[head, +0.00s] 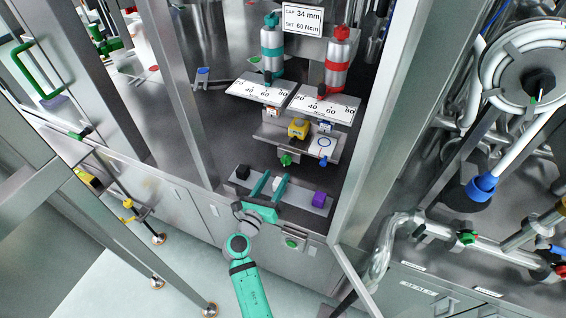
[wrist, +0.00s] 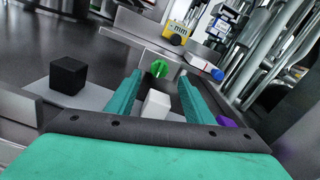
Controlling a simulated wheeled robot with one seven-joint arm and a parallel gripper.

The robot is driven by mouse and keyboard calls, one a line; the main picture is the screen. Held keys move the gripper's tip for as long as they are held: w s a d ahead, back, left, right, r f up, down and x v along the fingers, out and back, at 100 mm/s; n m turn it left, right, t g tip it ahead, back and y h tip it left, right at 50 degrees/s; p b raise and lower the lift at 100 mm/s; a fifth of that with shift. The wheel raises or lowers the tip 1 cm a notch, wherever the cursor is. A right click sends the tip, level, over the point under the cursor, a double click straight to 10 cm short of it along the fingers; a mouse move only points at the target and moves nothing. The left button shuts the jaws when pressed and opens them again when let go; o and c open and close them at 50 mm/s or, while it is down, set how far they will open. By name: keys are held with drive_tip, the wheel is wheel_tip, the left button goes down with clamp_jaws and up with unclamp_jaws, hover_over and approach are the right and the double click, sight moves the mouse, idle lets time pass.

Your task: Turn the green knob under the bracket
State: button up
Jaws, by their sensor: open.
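The green knob (head: 286,160) sits under the front edge of the metal bracket (head: 268,132). It also shows in the wrist view (wrist: 159,69), seen between my fingers and beyond their tips. My gripper (head: 269,178) is open and empty, its two teal fingers apart and pointing toward the bracket. It is short of the knob and lower left of it in the head view. A white cube (wrist: 156,105) lies between the fingers in the wrist view, below or beyond them; I cannot tell whether it touches them.
A black cube (head: 243,173) and a purple block (head: 319,199) stand on the tray (head: 300,202) on either side of my gripper. Metal posts (head: 376,120) frame the right side.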

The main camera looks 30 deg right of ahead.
sight(284, 163)
drive_tip(key=x, duration=0.7)
drive_tip(key=shift+w+d, duration=0.2)
